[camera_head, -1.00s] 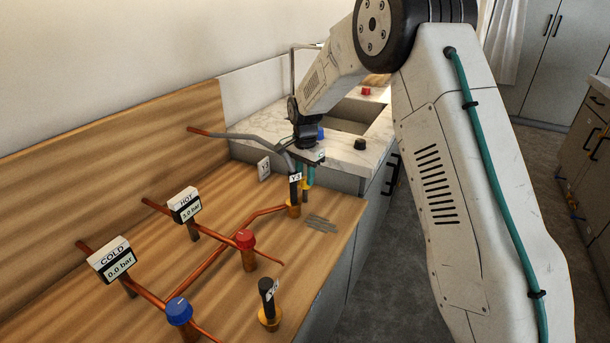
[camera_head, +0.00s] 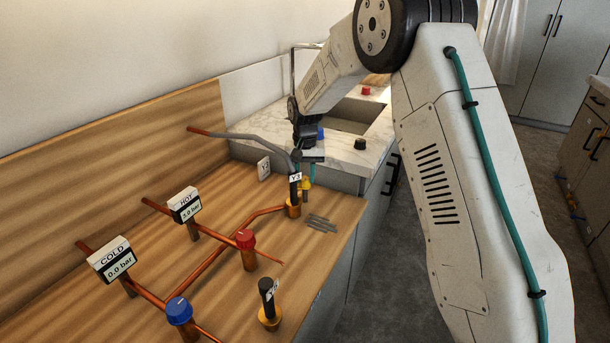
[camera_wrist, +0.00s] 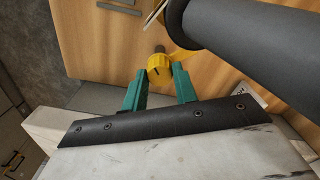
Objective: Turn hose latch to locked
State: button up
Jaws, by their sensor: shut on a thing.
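The yellow hose latch (camera_head: 305,184) sits beside the black Y3 hose end (camera_head: 294,186), above a copper fitting (camera_head: 293,209). In the wrist view the latch (camera_wrist: 158,68) shows as a yellow knob between the tips of my teal fingers. My gripper (camera_head: 311,172) is shut on it; in the wrist view, the gripper (camera_wrist: 160,80) has one finger on each side. The dark hose end (camera_wrist: 260,50) fills the upper right there. The exact contact at the fingertips is small and partly hidden. I cannot read a locked mark.
The grey hose (camera_head: 250,138) runs left to the backboard. Red (camera_head: 245,240) and blue (camera_head: 179,311) knobs, HOT (camera_head: 185,205) and COLD (camera_head: 112,259) gauges and a second black Y-labelled fitting (camera_head: 267,296) stand nearer. Grey strips (camera_head: 321,223) lie right of the latch. The marble counter (camera_head: 350,155) is behind.

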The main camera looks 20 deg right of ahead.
aim_at(305, 178)
jog(key=n, duration=0.5)
jog(key=shift+n, duration=2.6)
jog(key=o, duration=1)
jog(key=shift+c, duration=0.2)
jog(key=shift+r, duration=3.95)
